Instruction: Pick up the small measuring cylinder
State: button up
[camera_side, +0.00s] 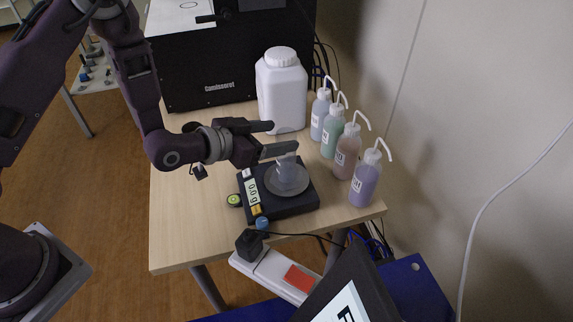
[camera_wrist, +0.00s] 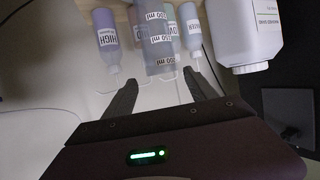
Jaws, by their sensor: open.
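The small measuring cylinder (camera_side: 288,175) is clear and hard to make out. It appears to stand upright on the round pan of the black scale (camera_side: 287,205) in the side view. In the wrist view the open gripper (camera_wrist: 160,82) has one finger on each side of the vessel's line, with nothing held. I cannot tell whether a finger touches it.
Several wash bottles with bent spouts, including a purple one (camera_side: 364,184), line the table's right edge. A large white container (camera_side: 281,90) stands behind my gripper, near a black machine (camera_side: 215,75). The wooden table (camera_side: 185,225) is clear at left. A cable runs along its front.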

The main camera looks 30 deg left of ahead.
aim_at(287, 158)
jog(key=w+f, duration=0.2)
jog(key=f, duration=0.1)
jog(key=w+d+f, duration=0.1)
jog(key=w+f, duration=0.1)
jog(key=f, duration=0.1)
jog(key=w+d+f, duration=0.1)
jog(key=w+f, duration=0.1)
jog(key=f, duration=0.1)
jog(key=shift+w, duration=0.15)
grip_shut()
